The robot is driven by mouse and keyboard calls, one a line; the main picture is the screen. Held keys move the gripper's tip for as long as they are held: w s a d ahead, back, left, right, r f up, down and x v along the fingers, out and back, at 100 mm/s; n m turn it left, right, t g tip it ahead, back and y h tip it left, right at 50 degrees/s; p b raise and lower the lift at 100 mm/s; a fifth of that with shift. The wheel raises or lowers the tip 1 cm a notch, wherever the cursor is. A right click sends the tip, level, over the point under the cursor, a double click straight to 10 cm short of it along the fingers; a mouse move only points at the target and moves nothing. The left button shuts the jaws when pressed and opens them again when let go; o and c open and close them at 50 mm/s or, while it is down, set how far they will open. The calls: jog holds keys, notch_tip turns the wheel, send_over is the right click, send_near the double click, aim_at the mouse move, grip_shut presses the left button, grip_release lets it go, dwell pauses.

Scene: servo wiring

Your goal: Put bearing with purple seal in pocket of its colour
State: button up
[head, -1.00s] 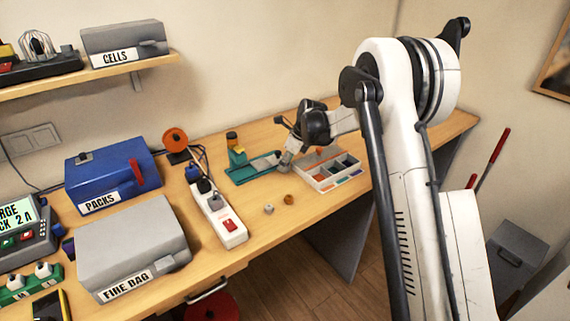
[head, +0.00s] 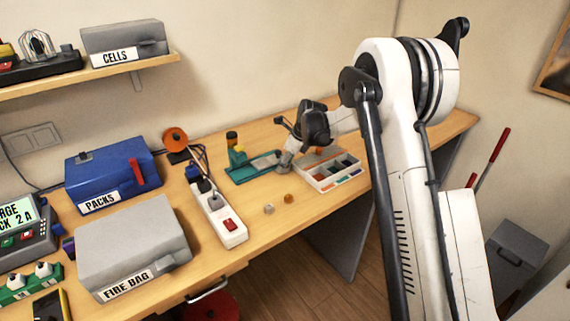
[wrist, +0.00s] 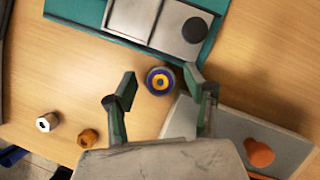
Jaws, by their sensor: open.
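My gripper (wrist: 160,83) is open, with one fingertip on each side of the bearing and bench showing between. In the head view my gripper (head: 284,164) is low over the bench, between the teal tray and a pale tray with coloured pockets (head: 318,184); the bearing is hidden there. Part of a pale tray (wrist: 236,125) shows beside the right finger in the wrist view. Its pocket colours are not clear there.
A silver nut-like piece (wrist: 47,122) and a brass one (wrist: 88,138) lie at lower left in the wrist view. The teal tray (head: 243,173) stands left of my gripper. A white power strip (head: 233,233) lies further left.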

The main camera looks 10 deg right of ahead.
jog(key=v, duration=1.2)
jog(key=s+r+n+t+h, duration=0.1)
jog(key=s+r+n, duration=0.5)
jog(key=s+r, duration=0.35)
jog(key=s+d+r+n+t+h, duration=0.15)
jog(key=s+n, duration=0.45)
jog(key=s, duration=0.6)
jog(key=s+r+n+t+h, duration=0.15)
jog(key=s+n, duration=0.45)
jog(key=s, duration=0.7)
jog(key=s+d+f+n, duration=0.1)
jog(key=s+f+n, duration=0.3)
jog(key=s, duration=0.6)
jog(key=n, duration=0.2)
jog(key=shift+s+d+n+t+b, duration=0.2)
jog(key=shift+n+t+b, duration=0.1)
jog(key=shift+n+b, duration=0.1)
jog(key=shift+f, duration=0.1)
jog(key=shift+c, duration=0.5)
jog(key=shift+c, duration=1.2)
jog(key=shift+w, duration=0.1)
